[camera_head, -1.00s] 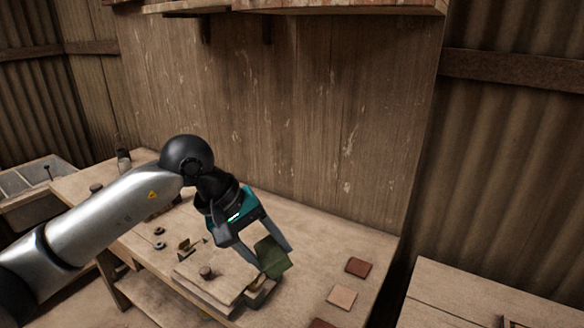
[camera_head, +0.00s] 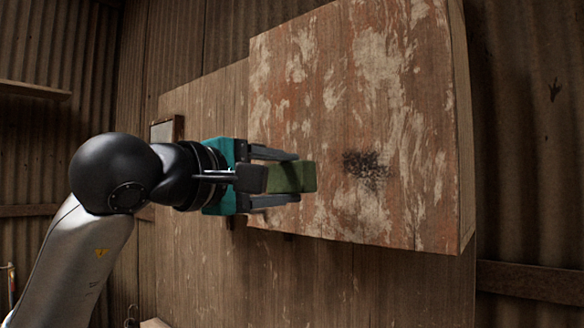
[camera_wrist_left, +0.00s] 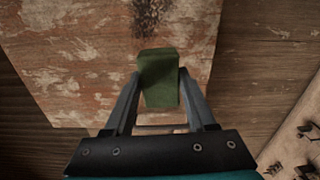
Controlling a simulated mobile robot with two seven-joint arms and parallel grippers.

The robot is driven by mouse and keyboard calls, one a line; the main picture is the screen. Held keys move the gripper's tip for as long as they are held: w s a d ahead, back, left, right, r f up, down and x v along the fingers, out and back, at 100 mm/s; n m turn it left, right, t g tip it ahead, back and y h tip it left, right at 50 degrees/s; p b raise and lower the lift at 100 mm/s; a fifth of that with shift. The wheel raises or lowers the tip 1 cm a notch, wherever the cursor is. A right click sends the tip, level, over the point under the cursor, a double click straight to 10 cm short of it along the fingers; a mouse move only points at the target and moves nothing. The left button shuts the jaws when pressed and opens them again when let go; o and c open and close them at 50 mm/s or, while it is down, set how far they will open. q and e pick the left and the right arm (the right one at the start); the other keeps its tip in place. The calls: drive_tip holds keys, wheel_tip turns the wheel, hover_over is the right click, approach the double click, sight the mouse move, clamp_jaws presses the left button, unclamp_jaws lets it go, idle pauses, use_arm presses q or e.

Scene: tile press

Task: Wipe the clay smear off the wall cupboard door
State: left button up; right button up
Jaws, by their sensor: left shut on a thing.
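The wall cupboard door (camera_head: 400,90) has worn reddish-brown paint with pale bare patches. The dark clay smear (camera_head: 368,168) is on its lower middle; it also shows at the top of the left wrist view (camera_wrist_left: 150,16). My left gripper (camera_head: 284,178) is shut on a green block-like sponge (camera_head: 300,176) in front of the door, to the left of the smear. The sponge (camera_wrist_left: 158,80) sticks out past the fingertips in the left wrist view. I cannot tell whether it touches the door. My right gripper is not in view.
The wooden back wall (camera_head: 200,270) runs below and left of the cupboard. A small framed panel (camera_head: 167,130) hangs behind my left wrist. Small items (camera_wrist_left: 308,135) show at the right of the left wrist view.

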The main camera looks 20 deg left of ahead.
sight(327, 175)
use_arm(q)
drive_tip(key=shift+r, duration=0.35)
drive_tip(key=shift+w, duration=0.2)
drive_tip(key=shift+p+x, duration=1)
drive_tip(key=shift+x, duration=1.35)
drive_tip(key=shift+w+d, duration=0.15)
drive_tip(key=shift+w, duration=0.15)
drive_tip(key=shift+f, duration=0.1)
drive_tip(key=shift+x, duration=0.95)
